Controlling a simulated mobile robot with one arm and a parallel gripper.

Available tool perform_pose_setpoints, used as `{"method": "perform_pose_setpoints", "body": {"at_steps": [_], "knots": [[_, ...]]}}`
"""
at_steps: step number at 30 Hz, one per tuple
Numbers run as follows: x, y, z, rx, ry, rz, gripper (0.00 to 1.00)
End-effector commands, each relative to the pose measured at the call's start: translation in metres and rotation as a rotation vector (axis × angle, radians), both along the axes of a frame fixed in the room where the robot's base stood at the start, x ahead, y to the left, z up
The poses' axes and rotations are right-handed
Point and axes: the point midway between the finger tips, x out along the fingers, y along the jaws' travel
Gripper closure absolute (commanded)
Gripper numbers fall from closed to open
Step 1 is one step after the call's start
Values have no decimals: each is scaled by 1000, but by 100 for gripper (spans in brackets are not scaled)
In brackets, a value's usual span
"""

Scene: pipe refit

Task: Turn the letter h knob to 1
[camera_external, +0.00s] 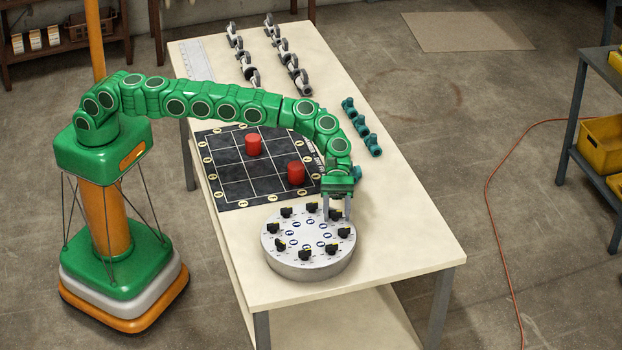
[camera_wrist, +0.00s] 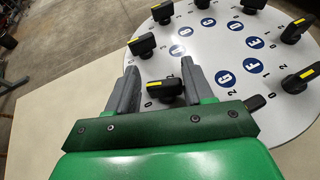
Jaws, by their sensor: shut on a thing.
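A round white-and-grey dial unit (camera_external: 310,267) stands on the near end of the table, with a ring of black knobs around blue letter discs. It also shows in the wrist view (camera_wrist: 215,52). My gripper (camera_external: 337,218) is at the back right of the dial, pointing down. In the wrist view its two grey fingers are on either side of a black knob (camera_wrist: 165,89) with a yellow mark, and the gripper is shut on it. The right finger seems to cover this knob's letter, so I cannot read it. Small digits are printed near the knob; its exact setting is unclear.
Neighbouring knobs (camera_wrist: 143,44) stand close on both sides. A black grid board (camera_external: 235,185) with two red cylinders (camera_external: 296,172) lies behind the dial. Teal fittings (camera_external: 362,130) and grey pipe fittings (camera_external: 295,68) stand farther back. The table's front right corner is clear.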

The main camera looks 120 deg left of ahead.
Motion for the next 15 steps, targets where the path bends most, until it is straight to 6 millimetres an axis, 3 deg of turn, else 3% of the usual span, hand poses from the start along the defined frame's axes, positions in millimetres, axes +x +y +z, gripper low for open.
{"method": "perform_pose_setpoints", "body": {"at_steps": [1,15], "knots": [[2,7,1,3,-9,4,79],[-2,3,2,1,-6,-50,86]]}}
